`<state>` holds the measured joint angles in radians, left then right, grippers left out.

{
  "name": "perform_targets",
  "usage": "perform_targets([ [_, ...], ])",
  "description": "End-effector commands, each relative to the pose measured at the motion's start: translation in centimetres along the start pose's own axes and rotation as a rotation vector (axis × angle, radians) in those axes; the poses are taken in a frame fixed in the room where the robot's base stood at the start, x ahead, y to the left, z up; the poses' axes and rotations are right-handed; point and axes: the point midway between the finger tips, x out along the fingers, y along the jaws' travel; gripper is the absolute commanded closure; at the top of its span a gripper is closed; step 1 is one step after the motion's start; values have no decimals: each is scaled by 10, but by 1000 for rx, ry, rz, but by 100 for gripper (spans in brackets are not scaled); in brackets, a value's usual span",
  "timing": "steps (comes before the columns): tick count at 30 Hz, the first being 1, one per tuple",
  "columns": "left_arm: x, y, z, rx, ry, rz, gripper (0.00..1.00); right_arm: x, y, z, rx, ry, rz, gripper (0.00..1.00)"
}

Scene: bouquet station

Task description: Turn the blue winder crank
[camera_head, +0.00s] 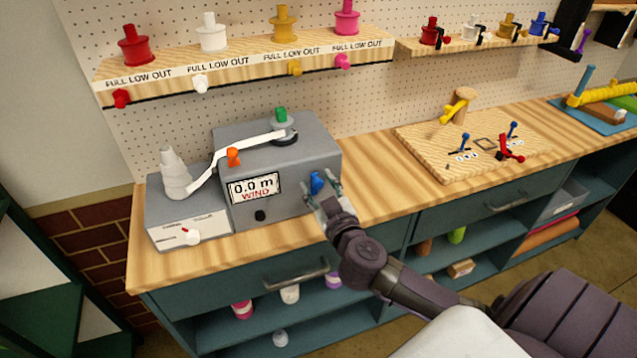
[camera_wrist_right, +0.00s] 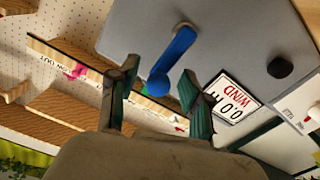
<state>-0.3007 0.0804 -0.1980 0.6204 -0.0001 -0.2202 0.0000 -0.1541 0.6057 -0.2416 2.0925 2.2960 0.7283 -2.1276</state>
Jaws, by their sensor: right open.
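The blue winder crank (camera_head: 317,183) sits on the front face of the grey winder box (camera_head: 285,160), right of its display (camera_head: 253,188), which reads 0.0 m WIND. In the right wrist view the crank (camera_wrist_right: 174,60) is a blue arm with a rounded knob at its lower end, on a grey pivot. My right gripper (camera_head: 322,194) is at the box front by the crank. In the wrist view its two fingers (camera_wrist_right: 165,95) are apart, with the knob between and just beyond the tips; I cannot tell if they touch. My left gripper is not in view.
A black knob (camera_head: 260,215) sits under the display. A wooden board with small levers (camera_head: 470,150) lies to the right. Spool shelves (camera_head: 250,58) hang above. The bench top between winder and board is clear.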

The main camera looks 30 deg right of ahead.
Motion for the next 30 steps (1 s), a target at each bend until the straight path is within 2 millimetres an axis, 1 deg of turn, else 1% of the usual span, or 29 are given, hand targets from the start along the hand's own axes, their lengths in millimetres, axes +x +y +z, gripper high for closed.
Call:
perform_targets([
  [3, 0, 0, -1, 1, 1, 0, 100, 4, 0, 0, 1, 0, -1, 51],
  [10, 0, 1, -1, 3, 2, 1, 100, 4, 0, 0, 0, 0, -1, 51],
  [17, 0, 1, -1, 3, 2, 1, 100, 4, 0, 0, 0, 0, 0, 90],
  [18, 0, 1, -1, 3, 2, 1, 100, 4, 0, 0, 0, 0, 0, 96],
  [19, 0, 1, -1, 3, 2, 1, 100, 4, 0, 0, 0, 0, 0, 100],
  [23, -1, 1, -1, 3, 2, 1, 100, 4, 1, 0, 0, 0, 1, 100],
  [30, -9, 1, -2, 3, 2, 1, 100, 4, 3, -1, 26, 0, 2, 100],
])
